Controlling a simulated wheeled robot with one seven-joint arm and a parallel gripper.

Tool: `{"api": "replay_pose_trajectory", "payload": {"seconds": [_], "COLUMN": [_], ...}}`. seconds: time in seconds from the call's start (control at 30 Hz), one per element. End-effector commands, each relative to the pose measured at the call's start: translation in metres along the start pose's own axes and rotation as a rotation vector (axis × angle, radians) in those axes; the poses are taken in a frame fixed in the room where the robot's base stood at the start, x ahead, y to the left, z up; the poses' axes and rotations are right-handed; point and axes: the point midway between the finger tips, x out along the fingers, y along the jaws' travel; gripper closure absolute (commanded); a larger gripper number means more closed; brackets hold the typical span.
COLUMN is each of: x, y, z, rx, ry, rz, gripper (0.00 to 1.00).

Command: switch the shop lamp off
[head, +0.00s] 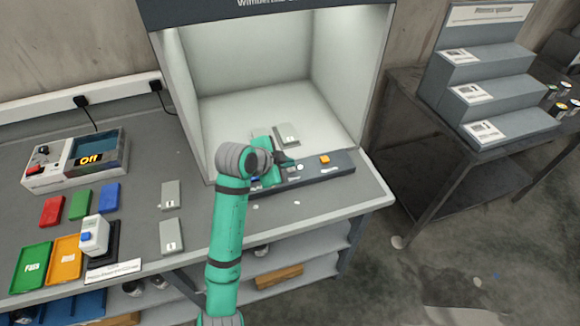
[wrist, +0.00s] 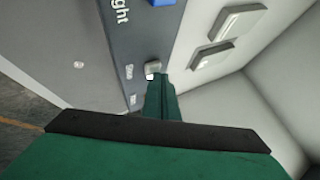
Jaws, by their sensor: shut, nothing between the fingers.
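The light booth (head: 270,85) stands open at the front, its inside lit a pale white. Its dark control strip (head: 335,172) runs along the front edge and carries a blue button, a pale button (head: 299,167) and an orange button (head: 325,159). My gripper (head: 286,161) is over the strip by the pale button, shut and empty. In the wrist view, the shut fingers (wrist: 158,80) point at the pale button (wrist: 153,67), very close to it; I cannot tell whether they touch. The small labels beside it are unreadable. The blue button (wrist: 162,2) lies farther up, by lettering ending in "ight".
Grey panels (head: 288,133) lie inside the booth. A dark table (head: 400,105) with a stepped stand (head: 480,85) is at the right.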

Motion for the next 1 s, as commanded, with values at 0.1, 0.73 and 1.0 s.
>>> {"api": "replay_pose_trajectory", "payload": {"seconds": [0.1, 0.73, 1.0], "x": [0.001, -0.008, -0.011], "y": [0.001, -0.006, -0.008], "z": [0.001, -0.006, -0.008], "rx": [0.0, 0.002, 0.0], "ry": [0.0, -0.001, -0.001], "rz": [0.0, -0.001, 0.0], "gripper": [1.0, 1.0, 1.0]}}
